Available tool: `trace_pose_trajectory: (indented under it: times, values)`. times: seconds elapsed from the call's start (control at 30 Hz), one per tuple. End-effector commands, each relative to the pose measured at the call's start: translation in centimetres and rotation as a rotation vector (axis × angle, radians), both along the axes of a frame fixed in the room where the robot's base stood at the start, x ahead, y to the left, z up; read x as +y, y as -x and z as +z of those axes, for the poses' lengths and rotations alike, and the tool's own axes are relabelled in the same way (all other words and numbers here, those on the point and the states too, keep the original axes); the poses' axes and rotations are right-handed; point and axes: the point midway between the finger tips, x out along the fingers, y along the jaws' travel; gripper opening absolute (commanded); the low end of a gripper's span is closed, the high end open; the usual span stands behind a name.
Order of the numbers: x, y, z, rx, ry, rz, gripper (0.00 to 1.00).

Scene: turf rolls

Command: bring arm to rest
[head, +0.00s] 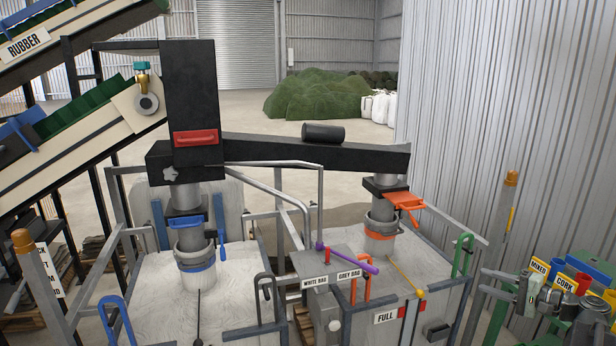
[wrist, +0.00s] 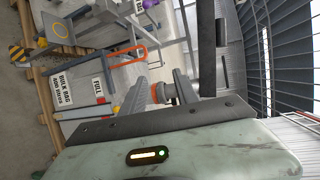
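My gripper (wrist: 158,80) shows in the wrist view, above the pale green casing with a small lit indicator. Its two grey fingers stand apart with a gap between them.
Two bags, a left bag (head: 155,285) and a right bag (head: 405,268), hang under spouts. A purple lever (head: 345,258) is on the box between them. Open floor (head: 245,115) lies behind.

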Motion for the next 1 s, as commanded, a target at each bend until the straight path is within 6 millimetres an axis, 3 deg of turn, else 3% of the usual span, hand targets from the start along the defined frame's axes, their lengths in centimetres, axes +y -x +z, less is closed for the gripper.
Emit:
trace_pose_trajectory:
  times: [0.37,0.57,0.67,0.77,0.9,1.0]
  values:
    - [8.5,-3.6,0.0,0.0,0.0,0.124,0.36]
    - [15.8,-5.0,-0.5,0.015,0.019,0.225,0.36]
    - [21.1,-5.2,-1.7,0.045,0.059,0.298,0.36]
    - [27.9,-4.5,-3.8,0.096,0.14,0.397,0.36]
    - [37.0,-1.3,-8.2,0.19,0.331,0.552,0.36]
    - [41.8,2.3,-11.9,0.261,0.519,0.66,0.36]
